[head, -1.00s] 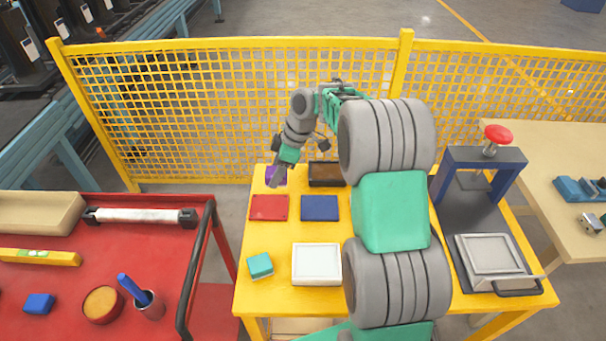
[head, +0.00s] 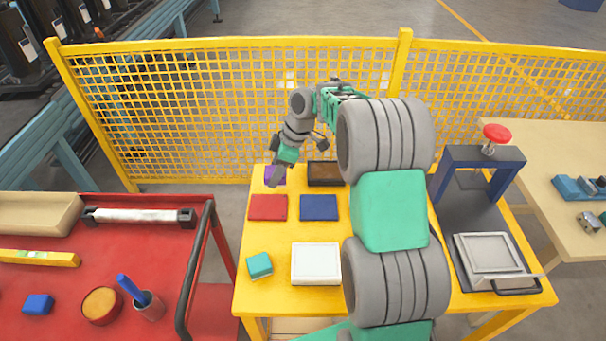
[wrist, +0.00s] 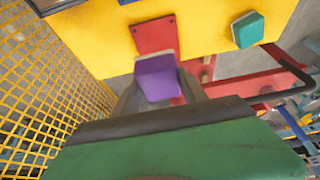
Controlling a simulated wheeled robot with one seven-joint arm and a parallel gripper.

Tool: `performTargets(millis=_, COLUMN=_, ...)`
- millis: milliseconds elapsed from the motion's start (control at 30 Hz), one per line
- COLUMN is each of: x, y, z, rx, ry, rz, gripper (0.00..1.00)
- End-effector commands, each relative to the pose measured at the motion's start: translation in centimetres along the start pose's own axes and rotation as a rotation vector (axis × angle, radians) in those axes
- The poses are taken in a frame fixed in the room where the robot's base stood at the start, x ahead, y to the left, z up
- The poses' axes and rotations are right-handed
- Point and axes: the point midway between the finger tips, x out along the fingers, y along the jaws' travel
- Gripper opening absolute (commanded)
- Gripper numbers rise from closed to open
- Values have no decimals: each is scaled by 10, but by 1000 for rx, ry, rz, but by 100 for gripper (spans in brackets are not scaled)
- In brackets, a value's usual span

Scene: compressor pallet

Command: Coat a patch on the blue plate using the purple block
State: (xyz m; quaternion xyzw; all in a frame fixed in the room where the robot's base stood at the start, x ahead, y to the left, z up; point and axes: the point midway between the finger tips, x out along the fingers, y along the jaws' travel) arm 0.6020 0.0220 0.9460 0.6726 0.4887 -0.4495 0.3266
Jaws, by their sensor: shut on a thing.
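The purple block (wrist: 158,78) is held between the two fingers of my gripper (wrist: 160,96) in the wrist view. In the head view the block (head: 268,172) shows only partly behind my gripper (head: 276,180), at the far left corner of the yellow table. I cannot tell how far it is above the table. The blue plate (head: 319,208) lies flat on the table, to the right of and nearer than my gripper, with nothing on it. My gripper is apart from the plate.
A red plate (head: 268,208) lies left of the blue plate. A dark tray with brown contents (head: 326,174) stands behind it. A white tray (head: 316,264) and a teal block (head: 259,265) are in front. A press (head: 483,158) stands right. A yellow mesh fence (head: 220,110) runs behind the table.

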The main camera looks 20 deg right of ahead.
Motion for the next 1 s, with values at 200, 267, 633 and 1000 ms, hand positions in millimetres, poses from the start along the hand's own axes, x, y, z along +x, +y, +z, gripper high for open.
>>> performTargets(millis=200, x=1, y=6, z=26, rx=43, ry=0, rz=17, gripper=17)
performTargets(millis=267, x=8, y=6, z=46, rx=72, ry=-1, rz=25, gripper=17)
performTargets(millis=633, x=-5, y=102, z=152, rx=389, ry=0, rz=167, gripper=17)
performTargets(millis=1000, x=-30, y=138, z=158, rx=728, ry=0, rz=302, gripper=17)
